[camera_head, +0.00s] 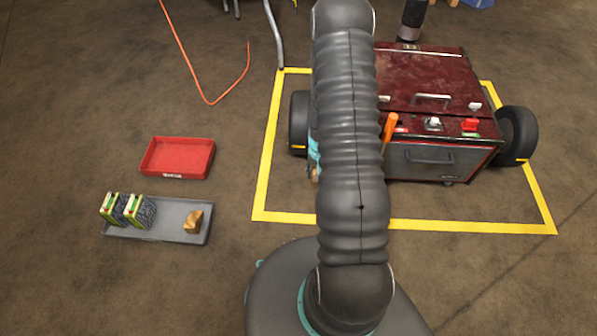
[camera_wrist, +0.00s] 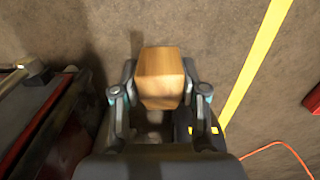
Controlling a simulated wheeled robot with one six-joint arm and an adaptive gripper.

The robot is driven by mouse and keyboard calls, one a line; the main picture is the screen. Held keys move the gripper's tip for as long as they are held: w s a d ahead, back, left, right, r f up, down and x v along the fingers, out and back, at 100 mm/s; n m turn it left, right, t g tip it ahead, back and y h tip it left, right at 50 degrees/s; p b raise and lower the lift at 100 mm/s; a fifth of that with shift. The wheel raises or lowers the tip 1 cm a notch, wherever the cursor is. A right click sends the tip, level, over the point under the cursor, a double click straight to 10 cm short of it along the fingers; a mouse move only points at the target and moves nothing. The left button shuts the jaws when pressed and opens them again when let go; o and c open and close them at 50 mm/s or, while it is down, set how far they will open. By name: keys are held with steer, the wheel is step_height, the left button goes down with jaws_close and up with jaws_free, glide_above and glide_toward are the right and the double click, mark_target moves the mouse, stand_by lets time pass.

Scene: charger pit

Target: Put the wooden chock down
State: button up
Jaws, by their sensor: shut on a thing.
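My gripper (camera_wrist: 160,92) is shut on a wooden chock (camera_wrist: 160,75), a light brown block held between its two fingers. Concrete floor shows beyond the chock; I cannot tell whether it touches the floor. In the head view my arm hides most of the gripper, and only a small bit of the held chock (camera_head: 316,175) shows at its left edge, close to the cart's left wheel (camera_head: 298,122). A dark wheel (camera_wrist: 184,128) also shows beside the gripper in the wrist view. A second wooden chock (camera_head: 193,222) lies on the grey tray (camera_head: 170,232).
The dark red cart (camera_head: 425,75) stands inside a yellow floor outline (camera_head: 262,182). An empty-looking red tray (camera_head: 178,158) lies behind the grey tray, which also bears two green-edged blocks (camera_head: 127,210). An orange cable (camera_head: 187,58) lies on the floor. Floor between trays and outline is clear.

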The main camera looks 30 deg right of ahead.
steer(key=shift+d+f, duration=0.4)
steer(key=shift+f, duration=0.3)
steer(key=w+a+f, duration=0.1)
steer(key=w+f, duration=0.1)
steer(key=w, duration=0.1)
steer(key=w+a+f, duration=0.1)
steer(key=w+f, duration=0.1)
steer(key=w, duration=0.2)
steer(key=w+a+f+b, duration=0.1)
steer(key=w+f, duration=0.1)
steer(key=w, duration=0.1)
steer(key=shift+w+a+f, duration=0.15)
steer(key=shift+f, duration=2.05)
steer(key=shift+f+b, duration=0.1)
steer(key=shift+b, duration=0.2)
steer(key=o, duration=1.2)
